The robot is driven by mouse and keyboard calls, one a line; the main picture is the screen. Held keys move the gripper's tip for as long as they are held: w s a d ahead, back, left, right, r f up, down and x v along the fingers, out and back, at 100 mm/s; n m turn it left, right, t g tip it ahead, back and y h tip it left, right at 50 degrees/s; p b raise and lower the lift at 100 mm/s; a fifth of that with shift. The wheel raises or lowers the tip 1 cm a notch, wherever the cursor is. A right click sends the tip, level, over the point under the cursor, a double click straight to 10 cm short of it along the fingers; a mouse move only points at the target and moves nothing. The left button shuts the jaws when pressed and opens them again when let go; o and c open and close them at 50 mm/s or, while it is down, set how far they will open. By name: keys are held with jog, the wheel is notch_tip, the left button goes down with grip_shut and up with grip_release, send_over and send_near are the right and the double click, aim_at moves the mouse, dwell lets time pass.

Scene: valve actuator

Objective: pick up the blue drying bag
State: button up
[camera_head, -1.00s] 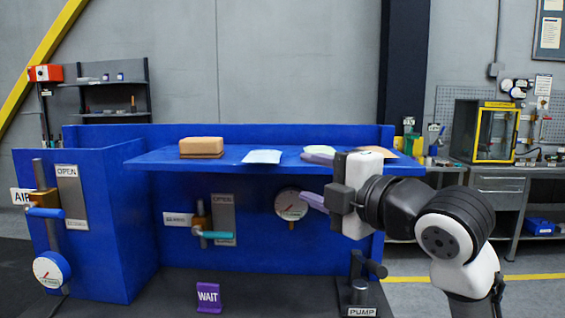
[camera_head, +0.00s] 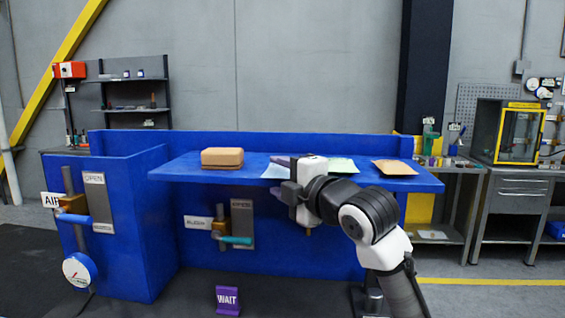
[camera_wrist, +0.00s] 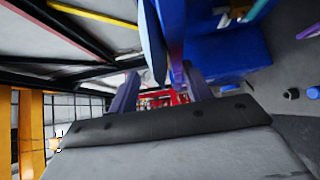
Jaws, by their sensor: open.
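The light blue drying bag (camera_head: 273,172) lies flat near the front edge of the blue shelf (camera_head: 180,172). My gripper (camera_head: 276,183) is open at that edge, one finger above shelf level and one below, and partly hides the bag. In the wrist view the bag (camera_wrist: 152,42) shows edge-on as a pale blue strip beside the shelf edge (camera_wrist: 172,38). Both lie ahead of the gap between the open fingers (camera_wrist: 160,90). I cannot tell whether either finger touches the bag.
A tan box (camera_head: 222,158) stands left of the bag on the shelf. A pale green bag (camera_head: 343,166) and a brown bag (camera_head: 395,168) lie to the right. Below the shelf are a valve with a teal handle (camera_head: 237,240) and a purple WAIT sign (camera_head: 228,299).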

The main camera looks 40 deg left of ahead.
jog(key=shift+w+a, duration=0.15)
jog(key=shift+a, duration=0.15)
jog(key=shift+c, duration=0.4)
jog(key=c, duration=1)
